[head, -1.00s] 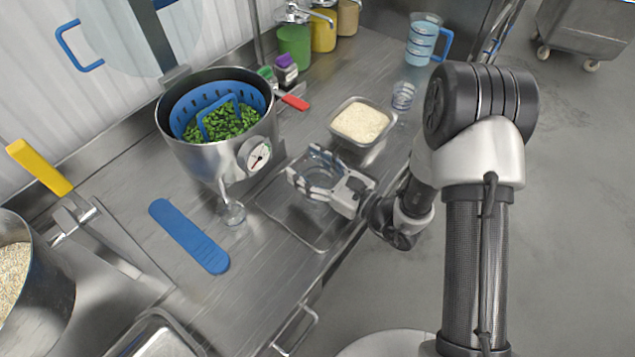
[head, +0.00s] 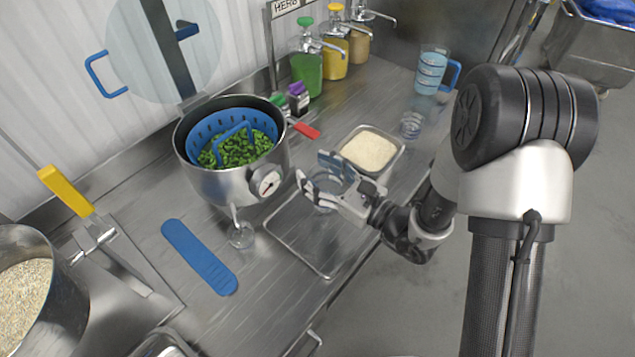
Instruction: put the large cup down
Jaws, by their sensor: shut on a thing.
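My gripper (head: 314,168) is shut on a clear cup (head: 325,186), which I take to be the large cup. The cup looks roughly upright between the fingers and is partly hidden by them. It appears over the far right end of the shallow metal tray (head: 292,250), close to the rice container. Whether its base touches the tray or hangs above it, I cannot tell. The rest of the tray looks empty.
A metal container of white rice (head: 369,150) is just behind my gripper. A pot with a blue basket of greens (head: 232,187) stands left, with a small clear cup (head: 240,236) under its spout. Another clear cup (head: 411,124) and a blue-marked jug (head: 430,72) stand behind.

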